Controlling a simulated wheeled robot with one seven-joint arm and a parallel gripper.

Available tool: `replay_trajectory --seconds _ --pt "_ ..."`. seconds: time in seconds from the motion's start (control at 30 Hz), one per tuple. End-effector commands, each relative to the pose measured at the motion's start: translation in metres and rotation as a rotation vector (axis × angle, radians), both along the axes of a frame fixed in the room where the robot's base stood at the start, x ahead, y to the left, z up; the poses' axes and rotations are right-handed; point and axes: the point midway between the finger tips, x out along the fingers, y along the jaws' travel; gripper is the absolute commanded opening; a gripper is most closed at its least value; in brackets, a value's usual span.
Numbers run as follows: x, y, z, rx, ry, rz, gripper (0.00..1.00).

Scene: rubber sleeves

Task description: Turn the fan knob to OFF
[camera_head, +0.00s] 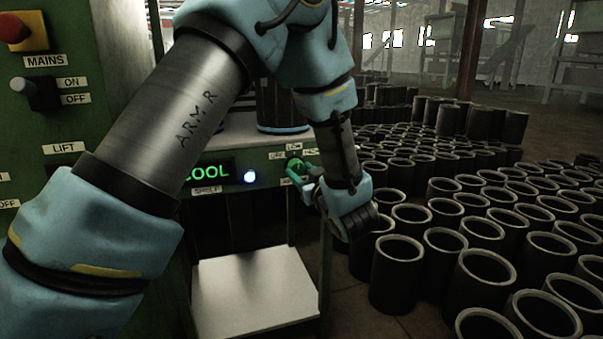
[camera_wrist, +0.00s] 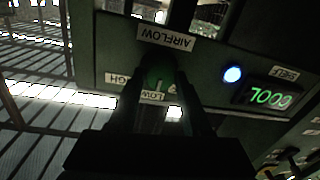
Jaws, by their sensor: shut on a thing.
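The fan knob is a round green knob on the green panel (camera_head: 225,150), and it shows in the head view (camera_head: 295,168). In the wrist view the knob (camera_wrist: 157,73) sits between my two dark fingertips. My gripper (camera_wrist: 158,82) is shut on the knob, one finger on each side. The wrist view is upside down; it shows an AIRFLOW label (camera_wrist: 166,39), a LOW label (camera_wrist: 152,96) and a partly cut HIGH label (camera_wrist: 117,78). A pale mark on the knob seems to face LOW. The OFF label is not clearly readable in the wrist view.
A COOL display (camera_head: 208,170) and a lit blue-white button (camera_head: 250,176) are left of the knob. A white shelf (camera_head: 255,290) sits below. Many black rubber sleeves (camera_head: 398,265) stand on the floor to the right, close to my wrist.

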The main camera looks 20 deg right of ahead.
Motion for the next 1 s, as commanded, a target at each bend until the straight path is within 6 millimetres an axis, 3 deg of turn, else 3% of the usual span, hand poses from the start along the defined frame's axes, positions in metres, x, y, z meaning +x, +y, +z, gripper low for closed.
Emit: replay_trajectory --seconds 0.37,1.0 --pt "-0.0003 0.0003 -0.0021 -0.148 0.018 0.0 0.0" --pt "-0.0003 0.0011 -0.0017 -0.653 0.079 0.001 0.0"
